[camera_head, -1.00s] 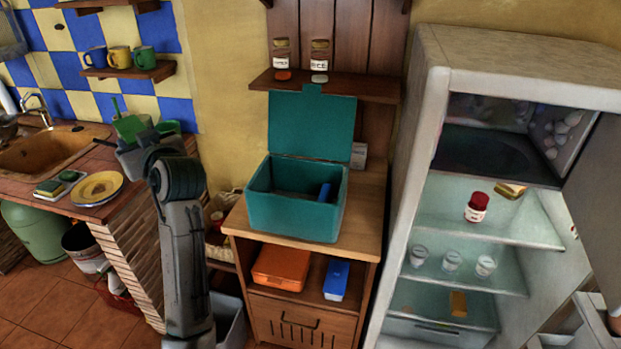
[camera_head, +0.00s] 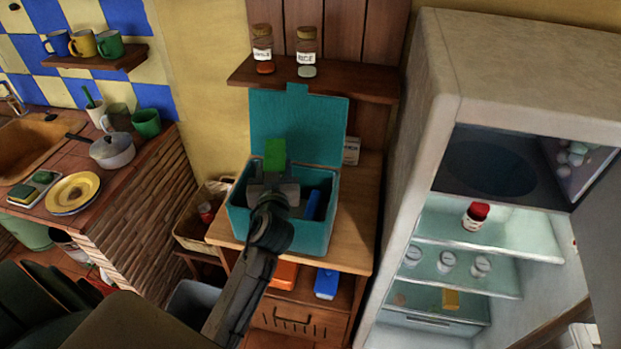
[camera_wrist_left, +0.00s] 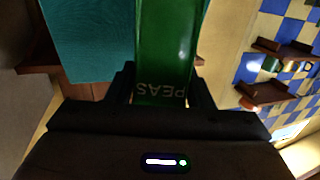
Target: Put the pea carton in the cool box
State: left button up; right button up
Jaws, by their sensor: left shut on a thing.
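The green pea carton (camera_head: 275,153) is held upright in my left gripper (camera_head: 274,172), in front of the open lid of the teal cool box (camera_head: 285,230). In the left wrist view the carton (camera_wrist_left: 165,60) shows the upside-down word PEAS between the two fingers (camera_wrist_left: 160,90). The cool box stands open on a wooden cabinet with its lid raised at the back. My gripper is over the box opening and hides part of its inside. A blue item (camera_head: 313,204) is inside the box at the right. My right gripper is not seen.
A shelf (camera_head: 320,77) with two jars hangs above the box. The open fridge (camera_head: 420,150) stands at the right. The sink counter (camera_head: 130,180) with pot, mugs and plates is at the left. A basket (camera_head: 192,225) sits left of the cabinet.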

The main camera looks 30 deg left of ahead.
pick_arm(q)
jog(key=shift+s+d+f+b, duration=0.1)
jog(key=shift+s+f+b, duration=0.15)
jog(key=shift+f+b, duration=0.25)
notch_tip(320, 180, down, 5)
jog(key=b, duration=0.3)
jog(key=shift+w+r, duration=0.1)
jog(key=shift+r, duration=0.05)
jog(key=o, duration=1.5)
